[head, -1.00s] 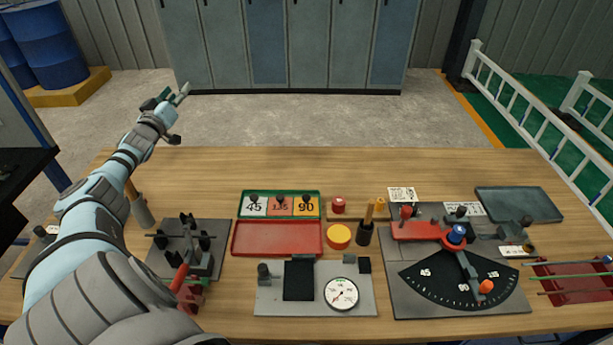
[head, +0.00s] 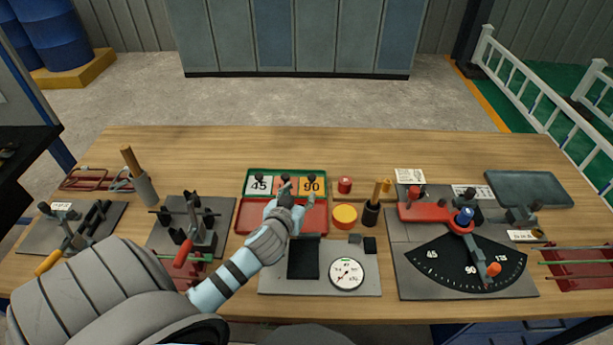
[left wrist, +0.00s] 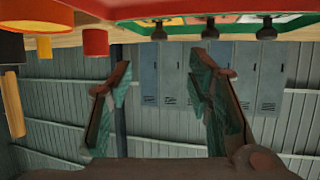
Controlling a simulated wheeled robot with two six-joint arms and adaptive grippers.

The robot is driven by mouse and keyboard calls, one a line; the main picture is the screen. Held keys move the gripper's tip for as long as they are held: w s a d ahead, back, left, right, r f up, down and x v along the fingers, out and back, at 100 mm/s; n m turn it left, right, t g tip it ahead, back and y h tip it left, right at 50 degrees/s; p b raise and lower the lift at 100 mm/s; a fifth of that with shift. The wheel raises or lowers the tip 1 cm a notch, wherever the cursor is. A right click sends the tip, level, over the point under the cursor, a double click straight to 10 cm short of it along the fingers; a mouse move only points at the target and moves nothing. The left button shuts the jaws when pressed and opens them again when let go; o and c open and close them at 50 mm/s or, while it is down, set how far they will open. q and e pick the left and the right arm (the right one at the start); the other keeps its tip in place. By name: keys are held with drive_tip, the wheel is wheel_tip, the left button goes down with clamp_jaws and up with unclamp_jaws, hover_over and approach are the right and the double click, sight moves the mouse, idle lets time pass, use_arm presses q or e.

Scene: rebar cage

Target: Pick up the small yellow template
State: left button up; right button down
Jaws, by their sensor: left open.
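The small yellow template (head: 313,187), marked 90 with a dark knob on top, lies in the right slot of the green-rimmed tray (head: 245,173). Templates marked 45 (head: 259,186) and a red one (head: 285,181) sit to its left. My left gripper (head: 287,191) is over the tray's front area, in front of the red template and slightly left of the yellow one. It is open and empty, its two fingers apart in the left wrist view (left wrist: 163,75). That view looks upside down; three knobs show at its top, the yellow template's knob (left wrist: 159,31) leftmost. My right gripper is not seen.
A red tray (head: 252,222) lies in front of the green one. A gauge plate (head: 365,290) is nearer. The table's back strip is clear.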

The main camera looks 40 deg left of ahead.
use_arm(q)
drive_tip(key=b, duration=0.1)
approach(311, 177)
drive_tip(key=x, duration=0.4)
drive_tip(key=shift+w+f, duration=0.1)
drive_tip(key=shift+w, duration=0.1)
drive_tip(key=b+x, duration=0.1)
drive_tip(key=x, duration=0.3)
drive_tip(key=shift+w+a+f, duration=0.2)
drive_tip(key=shift+w, duration=0.25)
drive_tip(key=shift+s+r, duration=0.1)
drive_tip(key=shift+r, duration=0.05)
clamp_jaws()
